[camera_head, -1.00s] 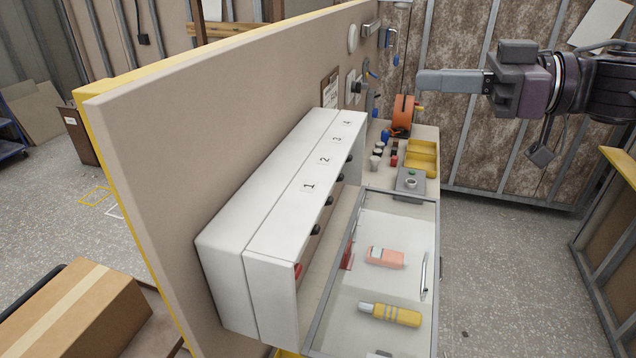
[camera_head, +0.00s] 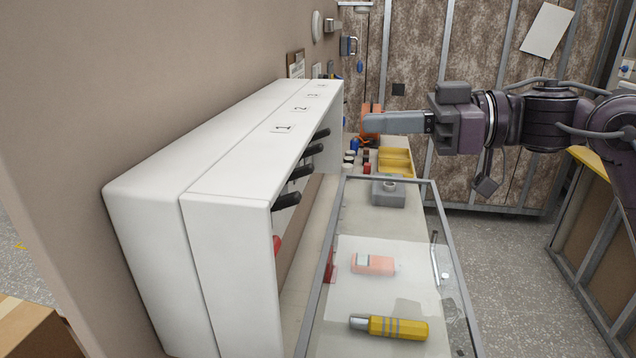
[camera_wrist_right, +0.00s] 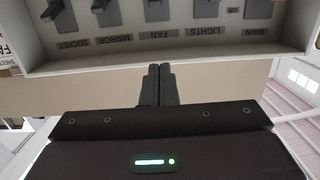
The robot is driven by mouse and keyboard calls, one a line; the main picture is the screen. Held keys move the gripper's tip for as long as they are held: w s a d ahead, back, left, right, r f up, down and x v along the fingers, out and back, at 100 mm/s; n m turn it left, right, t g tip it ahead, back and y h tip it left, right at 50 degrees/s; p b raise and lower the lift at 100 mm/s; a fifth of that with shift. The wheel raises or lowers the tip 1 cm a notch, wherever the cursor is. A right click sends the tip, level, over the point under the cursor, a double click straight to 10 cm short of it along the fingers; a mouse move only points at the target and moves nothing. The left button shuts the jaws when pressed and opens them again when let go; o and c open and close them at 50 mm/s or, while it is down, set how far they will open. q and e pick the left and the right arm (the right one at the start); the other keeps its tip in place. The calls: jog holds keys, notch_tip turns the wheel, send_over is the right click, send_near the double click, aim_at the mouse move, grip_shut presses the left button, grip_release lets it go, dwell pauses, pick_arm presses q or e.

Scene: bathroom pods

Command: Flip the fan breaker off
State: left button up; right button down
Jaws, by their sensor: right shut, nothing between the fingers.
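The white breaker box (camera_head: 235,210) is on the partition wall at left, with black levers and a red lever at its near end. The fan lever (camera_head: 302,172) seems to be the second black one from the near end. In the right wrist view the box is upside down, with the fan lever (camera_wrist_right: 158,10) above the "FAN" label (camera_wrist_right: 160,35). My right gripper (camera_head: 366,123) is shut and empty, to the right of the box's far end, apart from the levers. Its fingertips (camera_wrist_right: 160,68) point toward the FAN label in the wrist view. My left gripper is out of view.
A framed clear panel (camera_head: 385,225) extends out below the levers. A yellow-grey tool (camera_head: 390,327) and a pink box (camera_head: 373,264) show in its area. A grey box with a button (camera_head: 388,192) and yellow bins (camera_head: 394,162) are beyond. The floor at right is open.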

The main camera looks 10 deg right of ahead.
jog(key=shift+w+f, duration=0.15)
jog(key=shift+f, duration=0.15)
jog(key=shift+a, duration=0.15)
jog(key=p, duration=0.4)
send_over(313, 167)
jog(key=shift+f, duration=0.2)
notch_tip(313, 167, down, 3)
jog(key=shift+f, duration=0.1)
jog(key=shift+s+d+f, duration=0.2)
jog(key=shift+d+f, duration=0.2)
jog(key=shift+f, duration=0.1)
